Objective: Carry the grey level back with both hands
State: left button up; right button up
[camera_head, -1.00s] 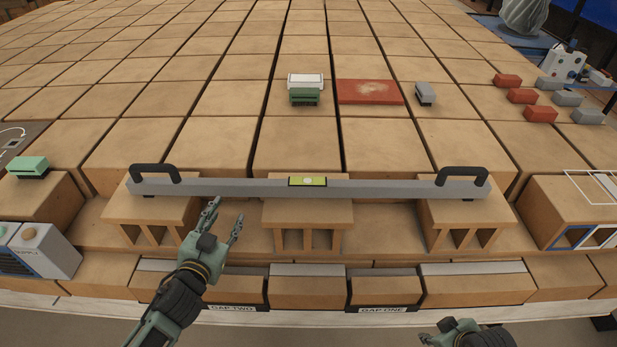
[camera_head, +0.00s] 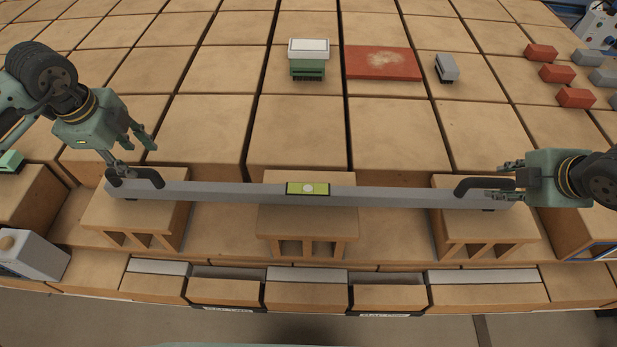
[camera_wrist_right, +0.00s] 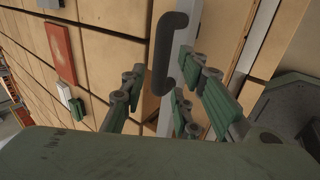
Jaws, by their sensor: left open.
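The long grey level (camera_head: 400,196) lies across three hollow bricks, with a yellow-green vial (camera_head: 307,188) at its middle. A black handle stands at each end. My left gripper (camera_head: 135,156) is open above the left handle (camera_head: 137,177), one finger close to it; I cannot tell whether it touches. My right gripper (camera_head: 496,180) is at the right handle (camera_head: 470,187), coming from the right. In the right wrist view its fingers (camera_wrist_right: 168,92) are spread on either side of the handle (camera_wrist_right: 165,52), with clear gaps.
The left (camera_head: 100,213), middle (camera_head: 265,220) and right hollow bricks (camera_head: 515,227) bear the level. Behind it are a green-and-white block (camera_head: 308,68), a red slab (camera_head: 383,63) and a grey brush-like block (camera_head: 447,68). The brick top between is clear.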

aim_at(143, 171)
pick_arm(q)
jog(key=shift+w+a+f, duration=0.1)
jog(key=shift+w+f, duration=0.05)
jog(key=shift+f, duration=1.05)
jog(key=shift+w+a+f, duration=0.1)
jog(key=shift+w+f, duration=0.05)
jog(key=shift+f, duration=1.05)
jog(key=shift+w+f, duration=0.15)
jog(key=shift+f, duration=1.05)
pick_arm(e)
jog(key=shift+x, duration=3.65)
jog(key=shift+s, duration=0.1)
pick_arm(q)
jog(key=shift+c, duration=0.3)
pick_arm(e)
jog(key=shift+c, duration=0.5)
pick_arm(q)
jog(key=c, duration=0.6)
pick_arm(e)
jog(key=c, duration=0.6)
pick_arm(q)
jog(key=c, duration=0.4)
pick_arm(e)
grip_shut()
pick_arm(q)
grip_shut()
